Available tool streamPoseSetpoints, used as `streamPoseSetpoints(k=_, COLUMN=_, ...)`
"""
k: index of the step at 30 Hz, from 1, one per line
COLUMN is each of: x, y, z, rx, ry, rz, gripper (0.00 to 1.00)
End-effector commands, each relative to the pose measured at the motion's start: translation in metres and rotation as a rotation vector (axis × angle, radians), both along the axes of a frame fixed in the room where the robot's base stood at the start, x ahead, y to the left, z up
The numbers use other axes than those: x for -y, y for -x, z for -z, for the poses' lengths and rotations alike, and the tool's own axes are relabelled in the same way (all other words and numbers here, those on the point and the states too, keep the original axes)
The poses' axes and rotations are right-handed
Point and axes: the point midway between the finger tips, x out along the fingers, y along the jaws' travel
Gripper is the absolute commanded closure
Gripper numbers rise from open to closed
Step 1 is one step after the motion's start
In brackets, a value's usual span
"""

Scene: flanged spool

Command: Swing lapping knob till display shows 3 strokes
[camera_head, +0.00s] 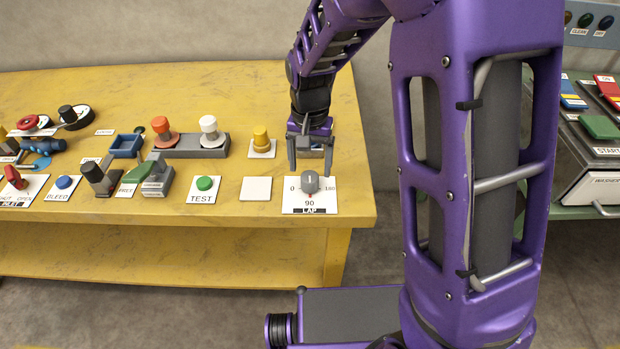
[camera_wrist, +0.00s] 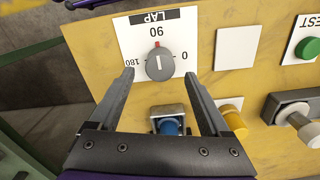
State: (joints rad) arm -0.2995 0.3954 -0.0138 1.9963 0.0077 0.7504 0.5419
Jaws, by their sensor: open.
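The grey round lapping knob (camera_head: 310,182) stands on a white plate (camera_head: 290,207) marked LAP, with 0, 90 and 180 around it, at the bench's front right corner. A red mark on the knob's side faces the 90. In the wrist view the knob (camera_wrist: 160,68) has a white line on top and lies just beyond and between the fingertips. My gripper (camera_head: 310,157) is open and empty, pointing down above and slightly behind the knob, apart from it. It also shows in the wrist view (camera_wrist: 158,76). I see no readable stroke display.
A blank white square (camera_head: 256,188) lies left of the knob plate, then a green TEST button (camera_head: 204,184). A yellow knob (camera_head: 261,140) stands behind. A blue-topped part (camera_wrist: 172,126) on a metallic base sits close to my gripper. The bench edge is near the knob.

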Motion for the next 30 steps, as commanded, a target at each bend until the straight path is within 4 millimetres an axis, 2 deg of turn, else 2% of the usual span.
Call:
streamPoseSetpoints(k=1, x=0.0, y=0.001, z=0.012, rx=-0.004, ry=0.001, rz=0.0, gripper=0.19)
streamPoseSetpoints(k=7, x=0.0, y=0.0, z=0.036, rx=-0.001, ry=0.0, rz=-0.001, gripper=0.19)
streamPoseSetpoints(k=19, x=0.0, y=0.0, z=0.043, rx=0.001, ry=-0.001, rz=-0.001, gripper=0.19)
streamPoseSetpoints(k=20, x=0.0, y=0.0, z=0.043, rx=0.001, ry=-0.001, rz=-0.001, gripper=0.23)
streamPoseSetpoints(k=30, x=0.0, y=0.0, z=0.043, rx=0.001, ry=0.0, rz=-0.001, gripper=0.84)
